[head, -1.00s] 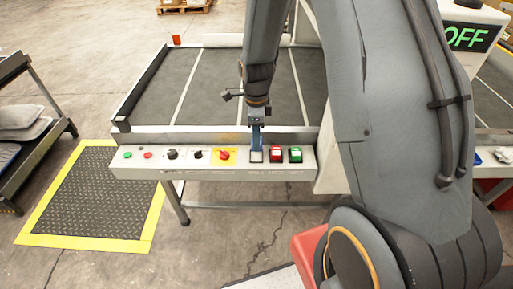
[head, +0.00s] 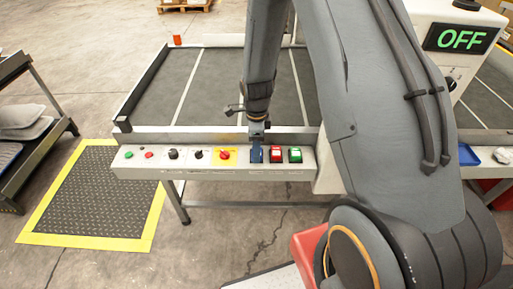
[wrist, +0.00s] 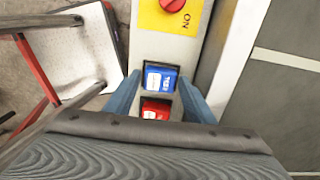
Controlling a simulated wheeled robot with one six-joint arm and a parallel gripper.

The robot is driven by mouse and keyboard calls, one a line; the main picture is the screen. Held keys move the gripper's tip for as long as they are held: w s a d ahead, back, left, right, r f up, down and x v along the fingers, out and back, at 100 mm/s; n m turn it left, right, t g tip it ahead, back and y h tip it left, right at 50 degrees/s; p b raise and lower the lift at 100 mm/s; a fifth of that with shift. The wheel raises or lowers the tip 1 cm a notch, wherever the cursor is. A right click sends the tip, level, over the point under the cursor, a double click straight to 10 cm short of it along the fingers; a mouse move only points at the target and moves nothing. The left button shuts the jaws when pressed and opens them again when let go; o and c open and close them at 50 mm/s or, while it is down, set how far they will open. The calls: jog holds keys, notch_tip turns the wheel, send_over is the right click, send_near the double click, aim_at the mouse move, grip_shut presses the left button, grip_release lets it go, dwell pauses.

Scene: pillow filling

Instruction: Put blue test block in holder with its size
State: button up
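A blue square piece (wrist: 161,78) with white lettering sits in the control panel's top, and it also shows in the head view (head: 257,155), partly covered by my gripper. The fingers are apart from each other; contact with the piece cannot be told. In the head view my gripper (head: 257,143) is right over the panel. No separate loose blue block or sized holder is clearly visible.
The panel (head: 225,172) also bears a green button (head: 295,155), a red-and-yellow switch (head: 224,155) and black knobs. A dark conveyor (head: 228,85) lies behind it. A display (head: 460,38) reads OFF.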

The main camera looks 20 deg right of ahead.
jog(key=shift+o, duration=0.4)
jog(key=shift+r, duration=0.1)
notch_tip(320, 180, up, 11)
jog(key=b, duration=0.2)
jog(key=s+r+n, duration=0.3)
jog(key=s+n, duration=0.5)
jog(key=n, duration=0.2)
jog(key=s+r+n, duration=0.3)
jog(key=s+n, duration=0.6)
jog(key=n, duration=0.2)
jog(key=shift+s+r+n+t, duration=0.15)
jog(key=shift+r+n+t, duration=0.1)
jog(key=shift+n+t, duration=0.05)
